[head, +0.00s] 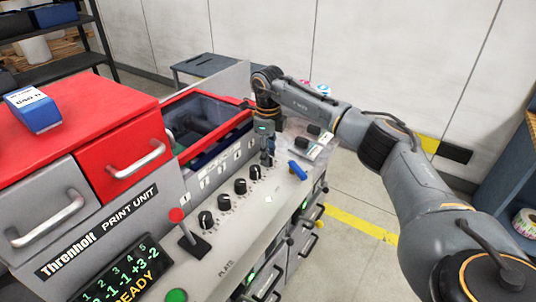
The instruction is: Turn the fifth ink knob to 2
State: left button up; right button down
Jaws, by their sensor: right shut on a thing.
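A row of black ink knobs runs along the grey top panel of the print unit. The first knob (206,220) is nearest, then the second (224,202), the third (240,186) and the fourth (255,172). My right gripper (268,157) points down at the far end of the row and is shut on the fifth knob, which its fingers mostly hide. The fifth knob's pointer and setting cannot be read. The display (128,272) shows green numbers under 1 to 5, the last reading -2, and READY in yellow. My left gripper is out of view.
A red-tipped lever (178,216) and a green button (176,296) stand near the front of the panel. A blue lever (297,170) lies right of the gripper. The open red-edged bay (205,120) is left of it. A blue box (33,110) rests on the red cover.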

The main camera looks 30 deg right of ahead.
dwell(0.4)
jog(key=c, duration=1)
grip_release()
notch_tip(320, 180, up, 12)
jog(key=shift+r, duration=0.1)
jog(key=shift+f, duration=0.2)
